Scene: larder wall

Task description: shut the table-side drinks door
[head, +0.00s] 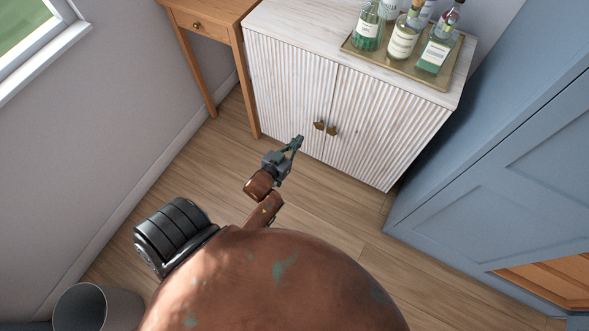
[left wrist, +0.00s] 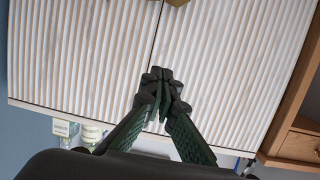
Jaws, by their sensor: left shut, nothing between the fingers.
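The drinks cabinet has two white ribbed doors under a pale top. The table-side drinks door (head: 283,85) is the left one in the head view, beside the wooden table; it looks flush with the other door (head: 385,125), with only a thin seam between them. In the left wrist view, the table-side door (left wrist: 225,60) is on the right of the seam. Brass knobs (head: 326,128) sit at the seam. My left gripper (head: 299,140) is shut and empty, in front of the table-side door near the knobs; I cannot tell whether it touches. My right gripper is out of view.
A wooden side table (head: 215,25) stands left of the cabinet. A brass tray (head: 447,84) with several bottles is on the cabinet top. A blue panelled unit (head: 480,170) stands at the right. A grey bin (head: 98,305) is at lower left. The floor before the cabinet is clear.

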